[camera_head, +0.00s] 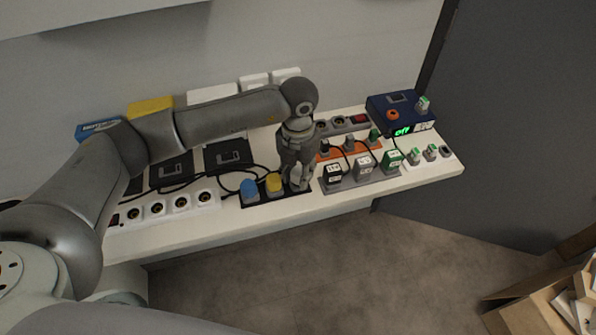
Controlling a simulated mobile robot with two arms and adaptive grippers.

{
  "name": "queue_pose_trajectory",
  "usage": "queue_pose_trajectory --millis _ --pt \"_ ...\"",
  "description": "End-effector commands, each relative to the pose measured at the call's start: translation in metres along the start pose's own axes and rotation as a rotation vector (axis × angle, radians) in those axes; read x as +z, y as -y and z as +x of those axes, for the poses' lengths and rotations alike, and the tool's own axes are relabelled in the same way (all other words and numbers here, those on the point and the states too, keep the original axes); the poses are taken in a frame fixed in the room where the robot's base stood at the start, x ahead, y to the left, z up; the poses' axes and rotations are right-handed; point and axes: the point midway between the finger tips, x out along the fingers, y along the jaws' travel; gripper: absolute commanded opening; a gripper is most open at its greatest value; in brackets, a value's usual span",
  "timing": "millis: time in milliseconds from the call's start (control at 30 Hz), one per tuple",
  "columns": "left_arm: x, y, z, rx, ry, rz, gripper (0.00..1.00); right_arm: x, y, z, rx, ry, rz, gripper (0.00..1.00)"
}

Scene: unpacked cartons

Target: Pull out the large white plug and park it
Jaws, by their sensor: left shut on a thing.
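My left gripper (297,182) points down over the right end of a black holder (262,200) on the white shelf. It is shut on what looks like the large white plug (295,184), mostly hidden between the fingers. A blue plug (250,191) and a yellow plug (273,184) stand upright in the same holder, just left of my gripper. I cannot tell whether the held plug touches the holder. My right gripper is not in view.
Right of my gripper, a grey strip (345,184) carries black, grey and green plugs. An orange strip (332,153) with plugs lies behind it. A blue box (385,108) reads "off". A white socket strip (153,212) with empty sockets and black adapters stand left. Cables run between.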

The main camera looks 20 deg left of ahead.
Motion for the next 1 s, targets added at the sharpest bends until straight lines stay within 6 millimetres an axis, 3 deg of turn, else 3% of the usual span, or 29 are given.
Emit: queue_pose_trajectory --millis 967,1000 --pt "0.0001 -0.0001 0.0048 0.000 0.000 0.000 0.01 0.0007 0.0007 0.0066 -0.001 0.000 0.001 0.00" --pt "0.0001 -0.0001 0.0048 0.000 0.000 0.000 0.34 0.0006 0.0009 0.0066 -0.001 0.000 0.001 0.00"
